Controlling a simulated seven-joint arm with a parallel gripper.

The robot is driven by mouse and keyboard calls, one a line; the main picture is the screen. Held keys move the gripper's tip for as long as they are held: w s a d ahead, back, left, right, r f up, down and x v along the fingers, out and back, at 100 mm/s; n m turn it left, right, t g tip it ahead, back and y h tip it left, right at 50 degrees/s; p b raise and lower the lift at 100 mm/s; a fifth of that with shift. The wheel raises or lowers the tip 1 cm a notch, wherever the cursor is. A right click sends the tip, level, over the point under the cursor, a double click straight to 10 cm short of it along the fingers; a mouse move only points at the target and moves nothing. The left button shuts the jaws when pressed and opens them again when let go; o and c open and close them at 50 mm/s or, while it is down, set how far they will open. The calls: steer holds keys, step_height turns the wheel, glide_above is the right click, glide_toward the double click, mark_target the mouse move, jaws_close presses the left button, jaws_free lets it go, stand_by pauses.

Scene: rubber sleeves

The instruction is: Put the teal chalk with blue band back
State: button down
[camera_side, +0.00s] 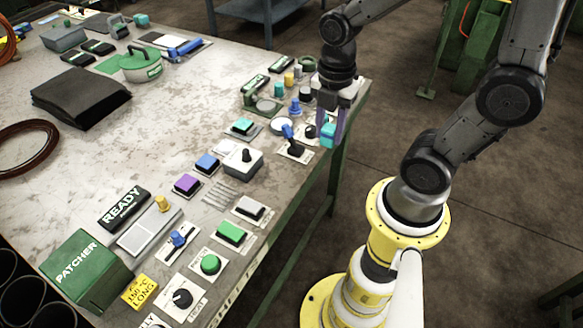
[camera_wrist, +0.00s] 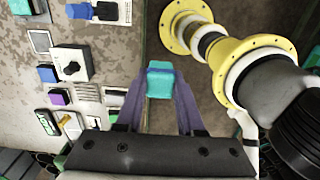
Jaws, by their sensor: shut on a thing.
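The teal chalk with a blue band (camera_wrist: 160,82) is between the purple fingers of my gripper (camera_wrist: 160,88) in the wrist view, and the fingers are shut on it. In the side view the teal chalk (camera_side: 327,134) shows at the fingertips of my gripper (camera_side: 330,128), at the table's right edge, close to a blue-handled lever switch. Its lower end and its height above the table edge are hard to tell. In the wrist view the floor shows behind the chalk.
The worktable (camera_side: 150,110) carries several switches and buttons along its right side. The blue-handled lever (camera_side: 289,136) and a grey box with a black knob (camera_side: 243,160) stand near my gripper. Black sheets (camera_side: 80,97) lie further left.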

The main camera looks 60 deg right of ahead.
steer(key=s+f, duration=0.1)
steer(key=s, duration=0.3)
glide_above(292, 169)
steer(key=s, duration=0.1)
step_height(292, 169, down, 8)
steer(key=shift+s+f, duration=0.1)
steer(key=shift+f, duration=0.15)
steer(key=shift+w+f, duration=0.6)
steer(key=shift+f, duration=0.1)
steer(key=shift+w+f, duration=0.1)
steer(key=shift+f, duration=1.5)
steer(key=shift+f, duration=0.15)
steer(key=c, duration=0.5)
jaws_free()
